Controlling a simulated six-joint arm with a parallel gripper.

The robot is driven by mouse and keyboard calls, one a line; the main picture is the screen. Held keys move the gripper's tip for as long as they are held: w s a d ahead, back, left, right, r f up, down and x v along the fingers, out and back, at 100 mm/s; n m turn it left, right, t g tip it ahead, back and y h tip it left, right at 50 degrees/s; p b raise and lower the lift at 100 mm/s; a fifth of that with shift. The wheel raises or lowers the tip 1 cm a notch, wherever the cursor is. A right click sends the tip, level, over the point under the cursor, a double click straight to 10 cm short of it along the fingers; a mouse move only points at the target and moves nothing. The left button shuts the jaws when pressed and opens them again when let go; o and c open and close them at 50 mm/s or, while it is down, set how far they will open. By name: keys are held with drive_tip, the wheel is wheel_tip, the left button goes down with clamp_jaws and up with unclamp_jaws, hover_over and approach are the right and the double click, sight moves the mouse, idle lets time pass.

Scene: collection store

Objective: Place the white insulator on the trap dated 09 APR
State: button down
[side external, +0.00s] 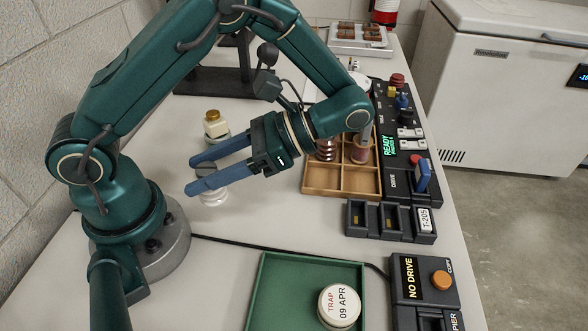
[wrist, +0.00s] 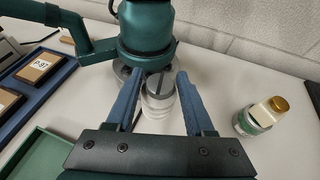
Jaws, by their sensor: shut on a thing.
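The white insulator (side external: 214,196) is a ribbed white piece with a grey slotted top, upright between the blue fingers of my gripper (side external: 191,175). The fingers are shut on it, and the nearer finger hides part of it in the side view. The wrist view also shows the insulator (wrist: 159,103) between the fingers. I cannot tell whether its base touches the table. The trap dated 09 APR (side external: 340,306) is a round, cream-lidded container in the green tray (side external: 263,283) at the front, well away from my gripper. Its lid is bare.
A jar with a gold cap (side external: 213,126) stands just behind my gripper. A wooden compartment tray (side external: 339,194) with brown coils lies to the right, beside dark control panels (side external: 398,165). Black slotted holders (side external: 390,221) stand in front. A black cable crosses the table behind the green tray.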

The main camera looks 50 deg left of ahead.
drive_tip(key=w+d+r+n+h, duration=0.1)
drive_tip(key=d+r+n+h, duration=0.3)
drive_tip(key=d+n+h, duration=0.65)
drive_tip(key=w+d+r+n+t+h, duration=0.1)
drive_tip(key=w+d+r+n+h, duration=0.2)
drive_tip(key=w+h, duration=0.15)
drive_tip(key=n+t+h, duration=0.3)
hover_over(340, 303)
wheel_tip(340, 303, down, 6)
drive_tip(key=shift+f, duration=1.95)
drive_tip(key=shift+f+y, duration=0.1)
drive_tip(key=shift+y, duration=0.2)
